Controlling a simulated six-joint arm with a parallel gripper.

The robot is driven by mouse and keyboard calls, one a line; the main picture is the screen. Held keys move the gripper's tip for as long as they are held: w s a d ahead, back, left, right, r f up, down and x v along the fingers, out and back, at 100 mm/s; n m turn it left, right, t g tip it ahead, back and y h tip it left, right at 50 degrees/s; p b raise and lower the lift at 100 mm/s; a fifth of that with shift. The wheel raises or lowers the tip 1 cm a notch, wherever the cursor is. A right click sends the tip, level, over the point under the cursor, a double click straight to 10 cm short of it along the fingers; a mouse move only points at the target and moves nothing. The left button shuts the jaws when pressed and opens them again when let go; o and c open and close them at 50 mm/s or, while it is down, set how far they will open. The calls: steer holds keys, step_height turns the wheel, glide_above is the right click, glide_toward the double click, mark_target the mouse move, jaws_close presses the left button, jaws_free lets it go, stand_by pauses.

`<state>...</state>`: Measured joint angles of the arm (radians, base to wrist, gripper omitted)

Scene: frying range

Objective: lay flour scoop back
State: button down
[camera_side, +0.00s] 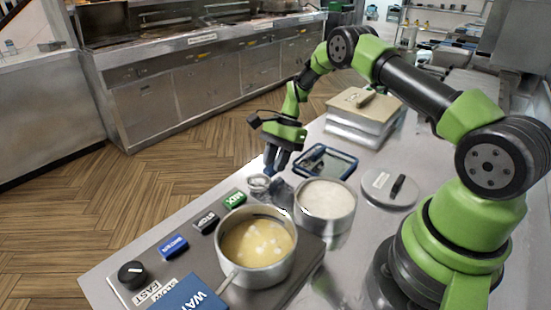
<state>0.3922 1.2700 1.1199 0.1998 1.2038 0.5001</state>
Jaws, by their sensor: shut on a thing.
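My gripper (272,165) points down near the far edge of the steel counter, left of the blue-rimmed tray. It is shut on the flour scoop (259,184), whose small metal bowl shows just below the fingers. The handle is mostly hidden by the fingers, and I cannot tell whether the scoop touches the counter. The round metal flour tub (326,222), full of white flour, stands to the right of the scoop. The blue-rimmed tray (347,173) lies behind the tub, with a dark item in it that is too small to make out.
A pot (264,277) of yellow batter with white lumps stands in front, its handle toward the camera. Black, green and blue labelled buttons and a knob (132,274) line the left edge. A lid (376,184) with a black handle lies right. A lidded box (350,131) stands behind.

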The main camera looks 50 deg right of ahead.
steer(key=shift+f, duration=0.15)
stand_by(0.4)
steer(key=c, duration=0.8)
jaws_free()
steer(key=shift+c, duration=0.2)
steer(key=v, duration=0.9)
steer(key=s+a+r+n+t+h, duration=0.1)
steer(key=a+r+n+h, duration=0.2)
steer(key=r, duration=0.8)
steer(key=s+a+r+n+t, duration=0.4)
steer(key=s+a+r+n, duration=0.3)
steer(key=s+a+r, duration=0.5)
steer(key=s+f+n+t, duration=0.2)
steer(key=s+n, duration=0.2)
steer(key=s, duration=0.6)
steer(key=shift+s+h, duration=0.2)
steer(key=shift+h, duration=0.1)
